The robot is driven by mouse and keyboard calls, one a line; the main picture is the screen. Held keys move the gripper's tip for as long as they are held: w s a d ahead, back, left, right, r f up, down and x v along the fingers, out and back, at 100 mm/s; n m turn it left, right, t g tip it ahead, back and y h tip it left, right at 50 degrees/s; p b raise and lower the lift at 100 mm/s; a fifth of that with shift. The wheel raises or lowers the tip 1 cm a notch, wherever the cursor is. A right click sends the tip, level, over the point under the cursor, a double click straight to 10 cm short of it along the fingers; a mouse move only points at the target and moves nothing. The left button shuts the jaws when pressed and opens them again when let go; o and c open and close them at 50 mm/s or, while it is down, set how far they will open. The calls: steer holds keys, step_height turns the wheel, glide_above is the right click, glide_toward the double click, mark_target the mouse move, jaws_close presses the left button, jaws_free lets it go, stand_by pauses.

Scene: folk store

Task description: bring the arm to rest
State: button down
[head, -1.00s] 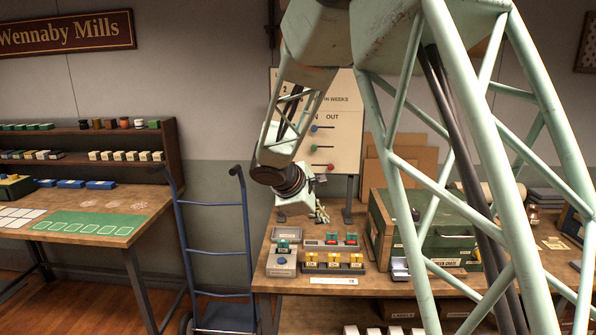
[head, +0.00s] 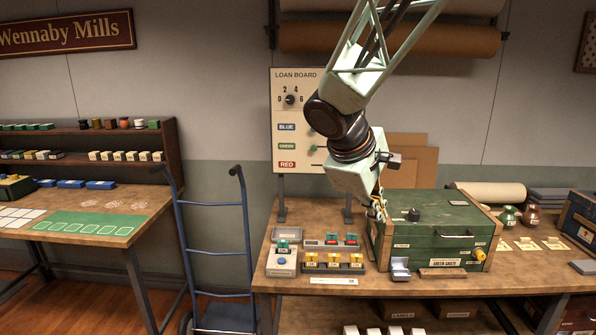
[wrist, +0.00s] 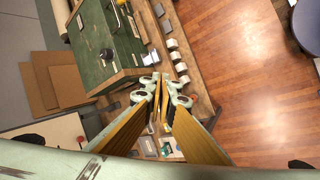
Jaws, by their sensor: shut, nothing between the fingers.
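My gripper (head: 377,207) hangs from the raised arm in the head view, pointing down beside the left end of the green crate (head: 428,228). Its fingers are shut with nothing between them. In the wrist view my gripper (wrist: 159,80) shows its fingertips together over the bench. The fingertips look close to the crate's left edge in the head view; I cannot tell whether they touch it.
The loan board (head: 297,100) stands behind the arm. A bench (head: 330,280) holds grey trays with coloured blocks (head: 333,262), a small open box (head: 400,268) and vases (head: 508,217). A blue hand truck (head: 220,240) stands left of the bench.

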steer(key=s+d+r+m+g+y, duration=0.1)
steer(key=s+d+r+m+y, duration=0.2)
steer(key=s, duration=1.2)
steer(key=s+d+r+m, duration=0.2)
steer(key=s+m, duration=0.3)
steer(key=s, duration=1)
steer(key=s+a+f+m+y, duration=0.1)
steer(key=s+a+m, duration=0.1)
steer(key=s, duration=0.9)
steer(key=shift+a+f+y, duration=0.2)
steer(key=shift+a+y, duration=0.2)
steer(key=shift+a, duration=0.4)
